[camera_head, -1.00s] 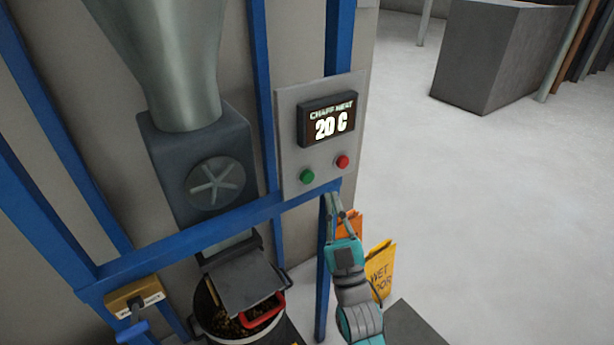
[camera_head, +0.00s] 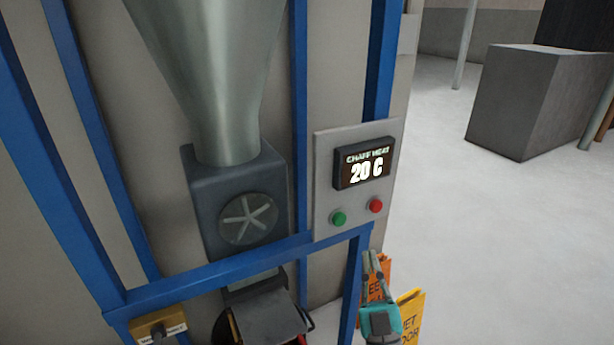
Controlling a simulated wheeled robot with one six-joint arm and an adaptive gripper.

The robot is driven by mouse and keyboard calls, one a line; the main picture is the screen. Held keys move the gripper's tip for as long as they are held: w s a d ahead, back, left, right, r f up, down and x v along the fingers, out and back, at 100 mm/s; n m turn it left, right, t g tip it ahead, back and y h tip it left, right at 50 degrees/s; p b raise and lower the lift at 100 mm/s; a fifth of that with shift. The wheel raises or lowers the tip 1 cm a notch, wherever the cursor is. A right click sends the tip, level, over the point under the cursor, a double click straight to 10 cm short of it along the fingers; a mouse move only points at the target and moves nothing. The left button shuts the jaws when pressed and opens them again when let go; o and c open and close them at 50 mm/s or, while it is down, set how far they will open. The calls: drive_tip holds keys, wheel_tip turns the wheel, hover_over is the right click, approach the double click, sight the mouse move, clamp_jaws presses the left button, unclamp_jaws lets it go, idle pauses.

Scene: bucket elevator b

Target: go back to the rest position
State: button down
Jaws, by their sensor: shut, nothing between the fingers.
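My gripper (camera_head: 372,256) is at the lower middle right of the head view, its teal body (camera_head: 380,322) below it and its fingers pointing up. It is shut and empty. It shows just below the grey control panel (camera_head: 327,185), in front of the orange sign and right of a blue post. The rest of my arm is cut off by the lower edge.
A blue frame (camera_head: 215,271) stands around a metal hopper (camera_head: 212,75) and a finned rotary housing (camera_head: 248,218). A dark-lidded bucket (camera_head: 270,318) is below. An orange sign (camera_head: 377,283) and a yellow sign (camera_head: 412,312) stand near my gripper. Open floor (camera_head: 500,235) lies right.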

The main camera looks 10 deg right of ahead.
drive_tip(key=s+f+m+g, duration=0.2)
drive_tip(key=s+f+g, duration=0.3)
drive_tip(key=s+f, duration=1.2)
drive_tip(key=s+f+m+g, duration=0.1)
drive_tip(key=s+g, duration=0.5)
drive_tip(key=s, duration=1.6)
drive_tip(key=shift+s+a+f+m, duration=0.15)
drive_tip(key=shift+a+f+m, duration=0.25)
drive_tip(key=shift+f, duration=0.35)
